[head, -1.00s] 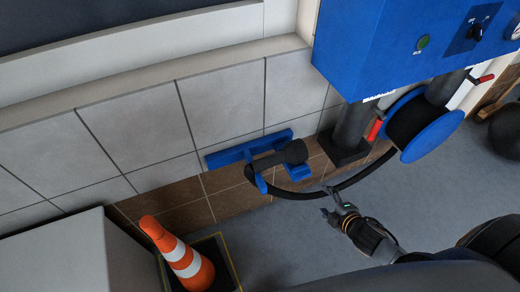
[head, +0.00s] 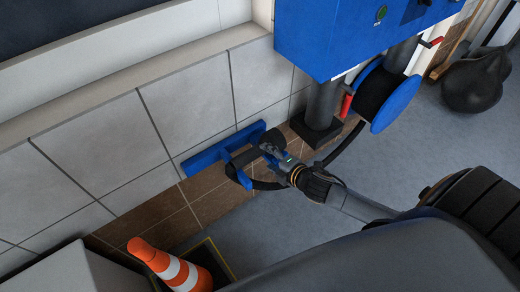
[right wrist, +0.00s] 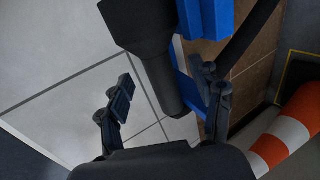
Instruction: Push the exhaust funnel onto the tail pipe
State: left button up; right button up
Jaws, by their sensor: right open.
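The exhaust funnel (head: 270,137) is black and rests in a blue wall bracket (head: 206,158) low on the tiled wall. A black hose runs from it. My right gripper (head: 272,153) is right at the funnel's near side in the head view. In the right wrist view the open right gripper (right wrist: 166,92) has one finger on each side of the dark funnel (right wrist: 150,50). I cannot tell whether the fingers touch it. My left gripper is not in view. I cannot make out the tail pipe in either view.
A blue cabinet (head: 340,35) hangs on the wall above black pipes, with a blue hose reel (head: 398,103) beside it. An orange and white cone (head: 172,268) stands at lower left by a grey box (head: 62,276).

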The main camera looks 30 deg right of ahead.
aim_at(262, 152)
jog(key=x, duration=0.5)
jog(key=shift+w+r, duration=0.2)
jog(key=shift+w, duration=0.05)
grip_shut()
jog(key=shift+r, duration=0.1)
